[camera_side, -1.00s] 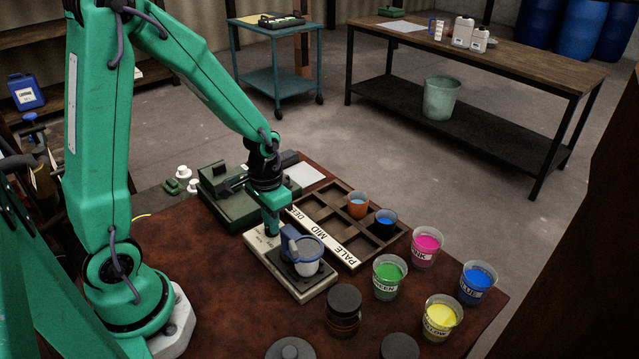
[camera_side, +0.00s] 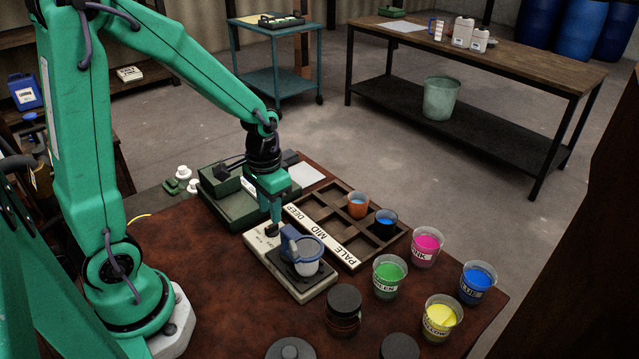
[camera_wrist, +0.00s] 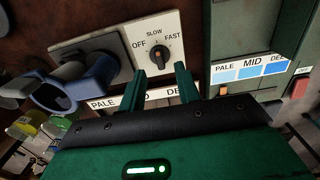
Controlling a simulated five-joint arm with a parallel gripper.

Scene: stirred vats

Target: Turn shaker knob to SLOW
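The shaker (camera_side: 318,288) is a pale box with a dark platform holding a blue-rimmed cup (camera_side: 306,258). Its black knob (camera_wrist: 159,57) shows in the wrist view, among the labels OFF, SLOW and FAST. The knob's orange mark appears to point up toward SLOW. In the side view the knob (camera_side: 272,231) is small, just below my fingertips. My gripper (camera_side: 275,219) is above the knob and appears clear of it. In the wrist view its two green fingers (camera_wrist: 160,76) are apart with nothing between them.
A wooden tray (camera_side: 335,196) labelled DEEP, MID, PALE holds an orange cup (camera_side: 357,207) and a dark cup (camera_side: 385,226) of blue liquid. A green device (camera_side: 226,205) stands behind the shaker. Pots of green (camera_side: 389,280), pink (camera_side: 426,246), blue and yellow paint stand right.

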